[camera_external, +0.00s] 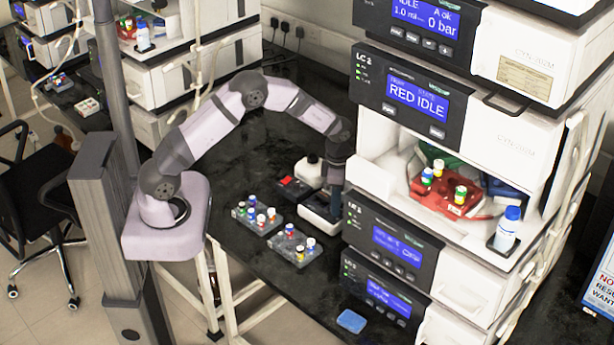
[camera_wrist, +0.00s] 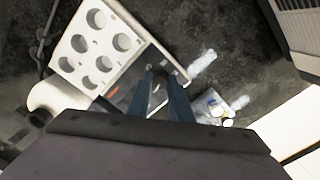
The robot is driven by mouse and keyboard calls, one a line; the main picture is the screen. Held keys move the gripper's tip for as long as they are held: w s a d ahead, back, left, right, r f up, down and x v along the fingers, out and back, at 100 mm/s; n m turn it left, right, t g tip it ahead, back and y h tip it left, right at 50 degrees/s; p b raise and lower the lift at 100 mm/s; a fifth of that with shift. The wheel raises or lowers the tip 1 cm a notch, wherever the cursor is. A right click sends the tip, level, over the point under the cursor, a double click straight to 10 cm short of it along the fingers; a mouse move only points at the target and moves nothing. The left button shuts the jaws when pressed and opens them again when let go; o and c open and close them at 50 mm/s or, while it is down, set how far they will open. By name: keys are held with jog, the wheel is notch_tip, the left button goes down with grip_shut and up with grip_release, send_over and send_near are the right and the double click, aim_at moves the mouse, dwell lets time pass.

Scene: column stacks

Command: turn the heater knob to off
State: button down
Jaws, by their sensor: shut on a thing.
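The heater shows in the wrist view as a white block with several round holes (camera_wrist: 98,42) beside a dark front panel (camera_wrist: 126,88) with a small orange-red mark. The heater knob (camera_wrist: 160,71) is small and dark, at the fingertips, and mostly hidden by them. My gripper (camera_wrist: 161,78) points down at the panel with its two blue-grey fingers on either side of the knob, shut on it. In the external view my gripper (camera_external: 335,208) is low over a white bench device (camera_external: 318,214). The knob's angle cannot be made out.
Two grey vial racks (camera_external: 257,220) (camera_external: 292,246) stand left and in front of the device. A device with a red top (camera_external: 291,183) is behind it. The instrument stack (camera_external: 395,240) rises close on the right. A blue pad (camera_external: 351,321) lies near the front.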

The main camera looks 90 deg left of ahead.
jog(key=shift+a+r+n, duration=0.1)
jog(key=shift+n, duration=0.7)
jog(key=c, duration=1.6)
grip_release()
jog(key=shift+r+b, duration=0.9)
jog(key=shift+r, duration=2.75)
